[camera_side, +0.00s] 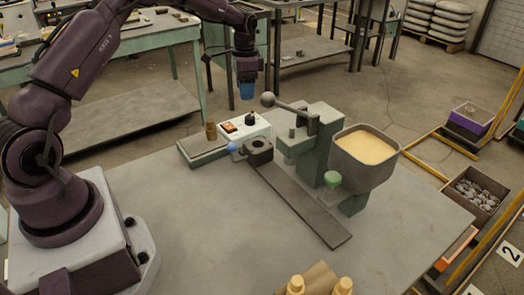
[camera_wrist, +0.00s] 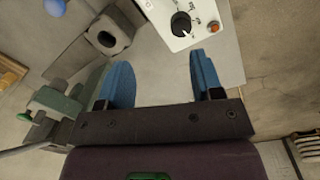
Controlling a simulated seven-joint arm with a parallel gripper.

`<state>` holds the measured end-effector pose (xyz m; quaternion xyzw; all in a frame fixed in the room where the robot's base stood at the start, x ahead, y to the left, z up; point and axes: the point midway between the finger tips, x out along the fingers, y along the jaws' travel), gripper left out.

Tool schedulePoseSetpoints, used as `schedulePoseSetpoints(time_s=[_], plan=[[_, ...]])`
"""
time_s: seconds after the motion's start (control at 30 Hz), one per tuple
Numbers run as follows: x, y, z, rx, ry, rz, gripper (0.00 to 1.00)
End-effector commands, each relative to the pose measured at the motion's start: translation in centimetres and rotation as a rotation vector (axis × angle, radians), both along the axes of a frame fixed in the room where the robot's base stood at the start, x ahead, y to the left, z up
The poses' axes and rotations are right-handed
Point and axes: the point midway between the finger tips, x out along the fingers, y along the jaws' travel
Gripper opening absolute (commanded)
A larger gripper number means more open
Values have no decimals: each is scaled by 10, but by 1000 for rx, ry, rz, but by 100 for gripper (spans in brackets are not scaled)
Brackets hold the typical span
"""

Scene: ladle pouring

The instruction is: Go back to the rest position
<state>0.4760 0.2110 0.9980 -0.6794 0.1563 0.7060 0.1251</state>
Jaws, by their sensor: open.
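My gripper (camera_side: 246,90) hangs from my arm above the far edge of the grey table, pointing down. In the wrist view its two blue fingers (camera_wrist: 163,85) stand apart with nothing between them. Below it are a white control box (camera_side: 243,127) with a black knob and, beside that, a dark block with a round hole (camera_side: 258,150). The control box also shows in the wrist view (camera_wrist: 190,22), ahead of the fingers, and the holed block (camera_wrist: 108,37) is to its left. My gripper touches neither.
A green press (camera_side: 312,140) with a ball-ended lever stands mid-table, next to a hopper (camera_side: 367,152) of pale yellow material. A dark rail (camera_side: 305,205) runs toward the front. Two yellowish pieces (camera_side: 318,286) are at the front edge. The table's left part is clear.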

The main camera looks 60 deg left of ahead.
Motion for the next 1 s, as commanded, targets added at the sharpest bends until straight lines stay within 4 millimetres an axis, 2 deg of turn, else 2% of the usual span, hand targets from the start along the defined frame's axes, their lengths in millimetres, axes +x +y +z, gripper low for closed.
schedulePoseSetpoints(time_s=[0.27,0.4,0.6,0.8,1.0], plan=[[-46,-56,63,44,-19,228,60],[-82,-90,102,68,-63,328,60],[-146,-136,145,76,-155,445,60],[-212,-172,168,45,-270,505,60],[-263,-197,176,-8,-391,476,60]])
